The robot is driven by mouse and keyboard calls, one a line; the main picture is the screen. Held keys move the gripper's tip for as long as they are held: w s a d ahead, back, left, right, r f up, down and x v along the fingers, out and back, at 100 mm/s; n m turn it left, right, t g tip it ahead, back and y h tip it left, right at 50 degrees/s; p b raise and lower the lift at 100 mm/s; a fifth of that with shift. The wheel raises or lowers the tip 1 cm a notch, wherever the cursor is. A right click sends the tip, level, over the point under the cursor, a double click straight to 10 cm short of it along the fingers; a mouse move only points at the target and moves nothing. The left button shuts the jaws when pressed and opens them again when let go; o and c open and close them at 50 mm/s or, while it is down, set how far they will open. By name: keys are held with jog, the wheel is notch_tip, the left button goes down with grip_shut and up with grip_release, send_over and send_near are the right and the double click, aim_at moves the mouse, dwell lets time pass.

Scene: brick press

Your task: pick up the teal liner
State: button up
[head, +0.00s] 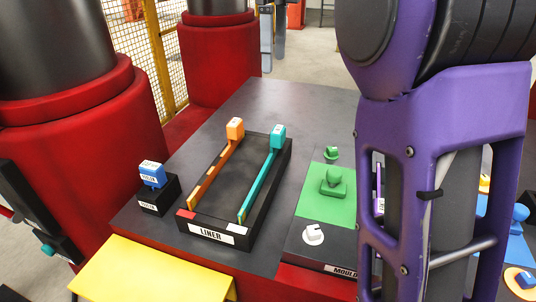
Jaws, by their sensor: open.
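The teal liner (260,186) is a long thin bar with a block-shaped teal handle standing up at its far end. It lies along the right side of a black tray (211,232) labelled LINER. An orange liner (213,165) of like shape lies along the tray's left side, with the tray floor bare between the two. My gripper is not in view. Only my purple arm shows, large at the right and apart from the tray in the picture.
A blue-topped black block (158,195) stands left of the tray. Right of it, a board with a green panel (313,203) holds green pieces and a white knob (313,235). Large red and black columns stand behind and left. The dark table (275,98) behind the tray is clear.

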jog(key=b, duration=0.4)
send_near(275, 128)
jog(key=f, duration=0.5)
jog(key=shift+w+a+f, duration=0.2)
jog(key=shift+w+f, duration=0.05)
jog(key=shift+w, duration=0.1)
jog(key=f, duration=0.2)
jog(key=s+f+b, duration=0.1)
jog(key=f, duration=0.1)
jog(key=shift+d+f, duration=0.1)
jog(key=shift+d, duration=0.05)
jog(key=shift+f, duration=0.55)
grip_shut()
jog(key=shift+w+r, duration=0.1)
